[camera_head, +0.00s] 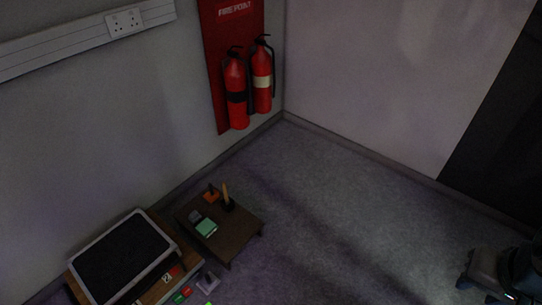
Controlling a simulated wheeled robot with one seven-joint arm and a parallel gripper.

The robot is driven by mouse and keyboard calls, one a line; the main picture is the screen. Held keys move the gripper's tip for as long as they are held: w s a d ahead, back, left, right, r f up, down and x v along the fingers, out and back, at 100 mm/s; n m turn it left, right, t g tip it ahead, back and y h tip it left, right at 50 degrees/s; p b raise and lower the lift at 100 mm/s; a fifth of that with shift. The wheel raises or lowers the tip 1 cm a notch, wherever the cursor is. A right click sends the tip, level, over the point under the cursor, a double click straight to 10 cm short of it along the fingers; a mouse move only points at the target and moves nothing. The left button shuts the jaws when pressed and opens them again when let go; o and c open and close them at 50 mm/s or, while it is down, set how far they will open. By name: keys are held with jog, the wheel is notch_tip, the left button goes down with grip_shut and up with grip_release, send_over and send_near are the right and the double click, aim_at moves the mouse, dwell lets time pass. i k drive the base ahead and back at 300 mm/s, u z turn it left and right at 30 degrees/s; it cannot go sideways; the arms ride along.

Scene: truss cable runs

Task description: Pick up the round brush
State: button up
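A small upright item with a tan, handle-like top and a dark round lower part (228,198) stands on a low brown table (238,234). It looks like the round brush, but it is too small to be certain. A dark grey part of my arm, with what looks like my gripper (478,283), shows at the bottom right corner. It is far to the right of the low table and apart from everything on it. Its fingers are too dark and partly cut off to tell whether they are open.
Beside the brush are an orange item (211,195), a grey item (195,216) and a green pad (206,228). A black-topped tray (124,257) and small coloured items lie left and in front. Fire extinguishers (236,90) hang behind. The carpet (350,220) at right is clear.

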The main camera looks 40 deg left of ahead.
aim_at(227, 201)
jog(key=u, duration=0.2)
jog(key=i, duration=1.6)
jog(key=u, duration=1.15)
jog(key=i, duration=1)
jog(key=u, duration=1.35)
jog(key=i, duration=0.5)
jog(key=u, duration=0.25)
